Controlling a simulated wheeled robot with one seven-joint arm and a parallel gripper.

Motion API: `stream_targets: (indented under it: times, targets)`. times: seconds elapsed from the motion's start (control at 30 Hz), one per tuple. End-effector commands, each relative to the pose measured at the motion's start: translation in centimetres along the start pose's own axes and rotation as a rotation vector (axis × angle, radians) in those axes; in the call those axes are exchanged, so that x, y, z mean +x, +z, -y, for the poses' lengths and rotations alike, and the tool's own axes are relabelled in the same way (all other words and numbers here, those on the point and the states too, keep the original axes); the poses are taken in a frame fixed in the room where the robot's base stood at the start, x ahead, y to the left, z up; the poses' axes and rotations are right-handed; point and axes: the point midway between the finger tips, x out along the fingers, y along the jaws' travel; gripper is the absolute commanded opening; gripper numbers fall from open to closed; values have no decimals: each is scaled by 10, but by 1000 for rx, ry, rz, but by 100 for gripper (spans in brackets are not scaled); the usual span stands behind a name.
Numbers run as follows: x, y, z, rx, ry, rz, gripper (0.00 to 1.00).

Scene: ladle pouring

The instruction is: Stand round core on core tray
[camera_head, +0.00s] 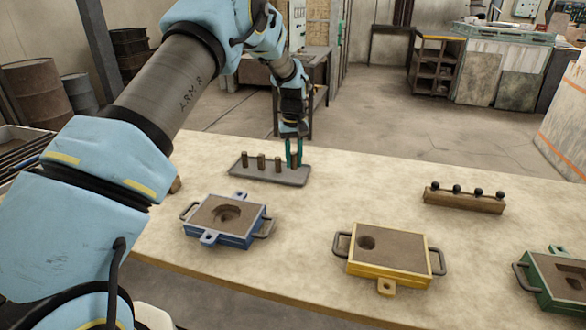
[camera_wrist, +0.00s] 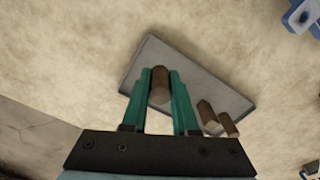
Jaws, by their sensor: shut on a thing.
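The core tray (camera_head: 294,178) is a flat grey tray near the back of the table, and it also shows in the wrist view (camera_wrist: 200,66). Several brown cores stand on its left part, such as one core (camera_head: 261,162). My gripper (camera_head: 294,158) points down over the tray's right end. Its green fingers (camera_wrist: 161,92) are shut on the round core (camera_wrist: 160,84), a brown cylinder between them. The core looks upright at the tray; I cannot tell whether its base touches the surface. Two other cores (camera_wrist: 208,116) show right of the fingers in the wrist view.
A blue mould box (camera_head: 228,240), a yellow one (camera_head: 388,268) and a green one (camera_head: 556,280) stand along the front. A wooden block with black knobs (camera_head: 464,200) is at the right. The table between the tray and this block is clear.

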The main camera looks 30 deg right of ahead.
Motion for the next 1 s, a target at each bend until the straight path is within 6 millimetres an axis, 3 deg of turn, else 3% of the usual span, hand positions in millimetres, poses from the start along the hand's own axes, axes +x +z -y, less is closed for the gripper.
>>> stream_targets:
  times: [0.33,0.7,0.73,1.0]
  targets:
    - [37,0,0,0,-1,1,5]
    - [44,0,0,0,0,0,5]
    - [43,0,0,0,0,-1,30]
    - [43,0,0,0,0,0,57]
